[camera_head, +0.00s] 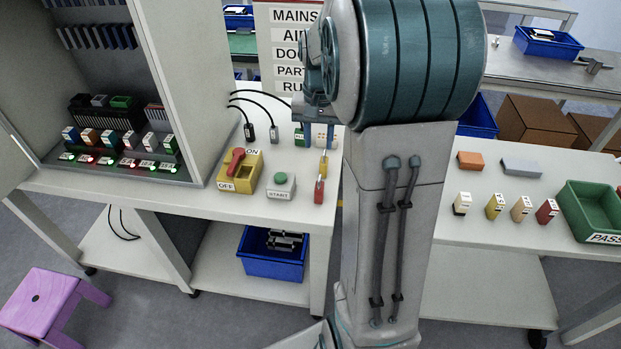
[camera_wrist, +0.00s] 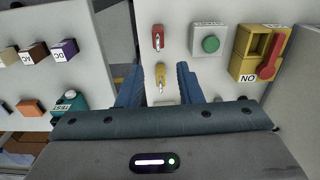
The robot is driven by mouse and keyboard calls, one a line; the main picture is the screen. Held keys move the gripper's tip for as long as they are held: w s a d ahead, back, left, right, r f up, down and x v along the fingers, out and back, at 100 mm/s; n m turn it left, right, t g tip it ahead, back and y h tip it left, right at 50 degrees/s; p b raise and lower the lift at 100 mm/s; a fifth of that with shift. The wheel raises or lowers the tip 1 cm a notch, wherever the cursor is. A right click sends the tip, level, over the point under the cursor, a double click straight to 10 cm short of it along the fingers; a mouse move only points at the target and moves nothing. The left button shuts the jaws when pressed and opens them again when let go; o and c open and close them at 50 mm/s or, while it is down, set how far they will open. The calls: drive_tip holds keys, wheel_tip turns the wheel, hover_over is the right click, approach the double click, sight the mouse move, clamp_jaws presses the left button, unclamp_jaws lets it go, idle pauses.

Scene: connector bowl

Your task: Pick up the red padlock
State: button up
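The red padlock (camera_head: 319,190) lies near the front right part of the white bench, just in front of the yellow padlock (camera_head: 323,165). In the wrist view the red padlock (camera_wrist: 158,40) is beyond my fingertips, near the top middle. The yellow padlock (camera_wrist: 160,77) shows between my fingers in that picture. My gripper (camera_wrist: 160,68) is open, with its two blue fingers apart and nothing seen held. In the head view my arm hides much of the gripper.
A green START button box (camera_head: 281,186) and a yellow ON/OFF switch (camera_head: 240,171) with a red handle stand left of the padlocks. Black cables end at plugs (camera_head: 273,134) behind them. A right-hand table holds several small blocks and a green PASS tray (camera_head: 580,205).

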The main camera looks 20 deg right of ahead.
sight(319, 177)
drive_tip(key=f, duration=0.9)
drive_tip(key=w+d+f+p, duration=0.1)
drive_tip(key=f, duration=0.4)
drive_tip(key=shift+w+f, duration=0.1)
drive_tip(key=shift+f, duration=0.1)
clamp_jaws()
